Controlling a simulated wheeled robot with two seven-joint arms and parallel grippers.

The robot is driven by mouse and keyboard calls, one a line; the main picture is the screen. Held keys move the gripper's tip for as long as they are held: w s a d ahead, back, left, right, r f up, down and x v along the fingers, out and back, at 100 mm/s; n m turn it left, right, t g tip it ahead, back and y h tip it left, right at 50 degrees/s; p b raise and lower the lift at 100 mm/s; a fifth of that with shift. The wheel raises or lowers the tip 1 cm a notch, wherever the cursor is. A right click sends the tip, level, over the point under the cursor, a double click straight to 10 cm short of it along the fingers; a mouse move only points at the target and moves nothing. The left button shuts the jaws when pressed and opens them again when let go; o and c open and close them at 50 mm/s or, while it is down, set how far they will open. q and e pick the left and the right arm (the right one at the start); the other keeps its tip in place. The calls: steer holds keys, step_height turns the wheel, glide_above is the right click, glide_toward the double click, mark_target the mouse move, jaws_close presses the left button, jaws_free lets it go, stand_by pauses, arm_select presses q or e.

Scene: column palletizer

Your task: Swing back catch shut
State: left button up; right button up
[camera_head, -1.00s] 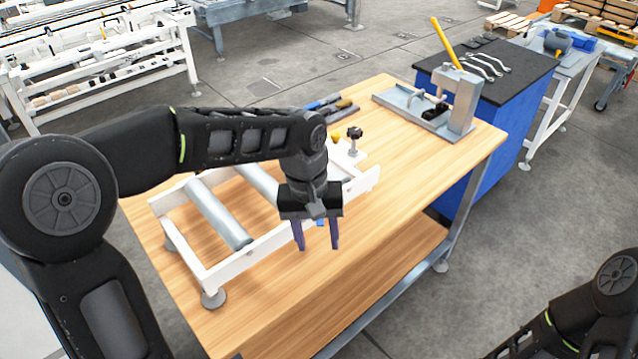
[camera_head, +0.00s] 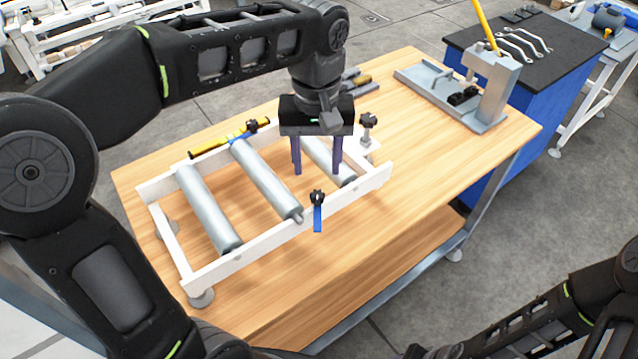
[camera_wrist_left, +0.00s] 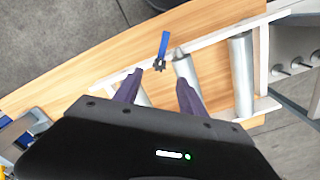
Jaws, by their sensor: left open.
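A white roller frame (camera_head: 262,243) with three grey rollers lies on the wooden table. On its front rail is a catch with a black knob and a blue lever (camera_head: 317,218), which hangs down across the rail. This catch also shows in the left wrist view (camera_wrist_left: 163,45), just beyond the fingertips. At the back rail is another blue lever (camera_head: 238,136) beside a black knob (camera_head: 258,125). Which way it points is hard to tell. My left gripper (camera_head: 316,172) is open and empty above the frame's right part, behind the front catch. My right gripper is not visible.
A yellow tool (camera_head: 208,146) lies along the back rail. A black-knobbed post (camera_head: 367,128) stands at the frame's right end. A grey clamp fixture (camera_head: 485,100) is at the table's far right. Bare wood (camera_head: 430,150) lies between frame and fixture.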

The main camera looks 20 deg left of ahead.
mark_target(317, 194)
arm_select(q)
steer(key=shift+w+f, duration=0.1)
steer(key=shift+f, duration=0.25)
step_height(317, 194, down, 7)
steer(key=shift+f+p, duration=0.15)
steer(key=shift+p, duration=0.45)
steer(key=shift+c, duration=0.6)
jaws_close()
